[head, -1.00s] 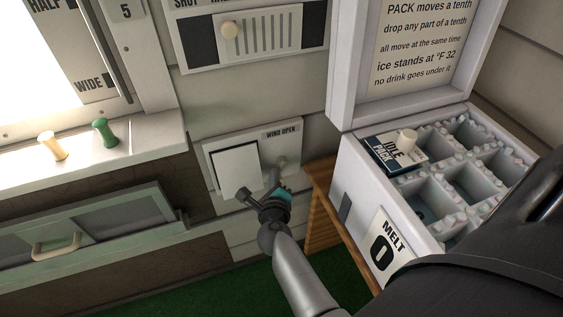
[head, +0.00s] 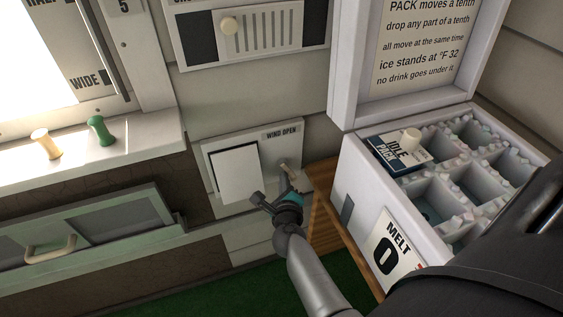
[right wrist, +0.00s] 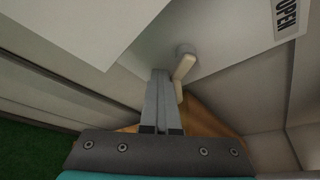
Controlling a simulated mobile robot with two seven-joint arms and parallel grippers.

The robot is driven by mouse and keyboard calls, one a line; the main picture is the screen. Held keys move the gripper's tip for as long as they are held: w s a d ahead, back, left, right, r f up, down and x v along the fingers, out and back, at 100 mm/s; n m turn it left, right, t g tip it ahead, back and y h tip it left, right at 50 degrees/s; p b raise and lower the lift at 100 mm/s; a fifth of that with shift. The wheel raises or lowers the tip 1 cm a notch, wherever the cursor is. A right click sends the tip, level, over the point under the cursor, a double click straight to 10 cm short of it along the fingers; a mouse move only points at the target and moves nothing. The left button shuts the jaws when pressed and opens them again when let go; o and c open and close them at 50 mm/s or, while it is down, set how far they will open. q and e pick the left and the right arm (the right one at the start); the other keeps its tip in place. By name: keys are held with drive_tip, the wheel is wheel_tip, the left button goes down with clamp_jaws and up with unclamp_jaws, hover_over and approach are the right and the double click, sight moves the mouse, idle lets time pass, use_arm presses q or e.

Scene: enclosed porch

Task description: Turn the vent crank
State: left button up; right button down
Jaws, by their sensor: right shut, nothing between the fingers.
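The vent crank (head: 290,172) is a small cream handle on a pale wall plate (head: 208,160) marked "WIND OPEN". In the right wrist view the crank (right wrist: 183,68) angles down from its round hub. My right gripper (head: 279,187) is at the lower front of the crank. In the right wrist view its two fingers (right wrist: 160,74) are shut together with nothing between them. They lie just left of the handle, very close; I cannot tell if they touch it. A white square flap (head: 235,174) is left of the crank. My left gripper is not in view.
A white cooler (head: 358,180) with a compartmented tray and an "IDLE PACK" card (head: 398,154) stands on a wooden stand (head: 323,222) at right. A slider panel (head: 258,38) is above. A sill with cream (head: 45,143) and green (head: 101,130) pegs is at left.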

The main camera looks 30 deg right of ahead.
drive_tip(key=d, duration=0.1)
drive_tip(key=d+r+p, duration=0.1)
drive_tip(key=s+d, duration=0.1)
drive_tip(key=shift+d+r+p, duration=0.1)
drive_tip(key=shift+r+p, duration=0.1)
drive_tip(key=shift+p, duration=0.2)
drive_tip(key=c, duration=1.1)
unclamp_jaws()
drive_tip(key=shift+d, duration=0.1)
drive_tip(key=shift+c, duration=1.3)
drive_tip(key=o, duration=0.7)
drive_tip(key=shift+c, duration=0.2)
drive_tip(key=shift+o, duration=0.2)
drive_tip(key=shift+w+d, duration=0.1)
drive_tip(key=shift+a+f, duration=0.1)
drive_tip(key=shift+a, duration=0.2)
